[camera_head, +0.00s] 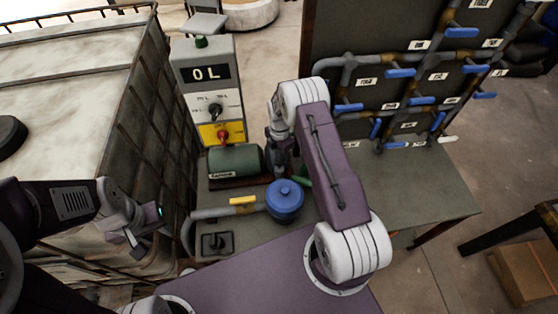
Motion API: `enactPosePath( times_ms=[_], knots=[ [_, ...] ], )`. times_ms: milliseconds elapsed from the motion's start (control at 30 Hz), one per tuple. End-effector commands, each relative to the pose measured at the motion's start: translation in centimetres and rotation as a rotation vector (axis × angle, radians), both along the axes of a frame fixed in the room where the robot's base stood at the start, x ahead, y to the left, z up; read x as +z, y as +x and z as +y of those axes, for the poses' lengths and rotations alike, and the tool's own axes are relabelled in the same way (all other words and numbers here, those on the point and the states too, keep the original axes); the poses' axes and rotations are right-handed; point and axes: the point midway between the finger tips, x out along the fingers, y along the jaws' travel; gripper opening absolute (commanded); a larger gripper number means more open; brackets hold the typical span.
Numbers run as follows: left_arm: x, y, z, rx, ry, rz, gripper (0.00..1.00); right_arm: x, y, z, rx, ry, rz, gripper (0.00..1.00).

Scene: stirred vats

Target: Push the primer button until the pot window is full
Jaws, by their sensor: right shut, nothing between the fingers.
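A blue round pot (285,201) with a knob on its lid stands on the bench beside a green motor-like cylinder (235,160). I cannot make out a pot window or a fill level from here. No primer button can be clearly identified; a small green part (305,181) shows just right of the pot, partly behind my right arm. My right gripper (281,160) points down just behind the pot, shut and empty; whether it touches anything is unclear. My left gripper (145,238) hangs at the left, apart from the bench; its finger gap is unclear.
A grey control box (208,78) reads "0 L" and has a black knob and a red switch on yellow. A pipe with a yellow handle (243,200) meets the pot. A caged tank (75,85) stands left, a blue-handled valve board (400,65) right.

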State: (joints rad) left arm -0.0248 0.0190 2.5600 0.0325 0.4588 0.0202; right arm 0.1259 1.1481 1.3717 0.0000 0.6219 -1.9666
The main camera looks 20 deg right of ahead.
Motion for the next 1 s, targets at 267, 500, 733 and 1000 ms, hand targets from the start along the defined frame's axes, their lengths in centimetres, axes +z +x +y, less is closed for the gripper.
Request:
enactPosePath(
  times_ms=[267, 500, 733, 1000],
  knots=[
    [-1.4, 0.0, 0.0, 0.000, 0.000, 0.000, 0.36, -1.7, 0.0, 0.0, 0.000, 0.000, 0.000, 0.00],
    [-2.4, 0.0, 0.0, 0.000, 0.000, 0.000, 0.36, -2.9, 0.0, 0.0, 0.000, 0.000, 0.001, 0.00],
    [-1.5, 0.0, 0.0, 0.000, 0.000, 0.000, 0.36, -1.7, 0.0, 0.0, 0.000, 0.000, 0.000, 0.00],
    [0.1, 0.0, 0.0, 0.000, 0.000, 0.000, 0.36, 0.7, 0.0, 0.0, 0.000, 0.000, 0.000, 0.00]
  ],
)
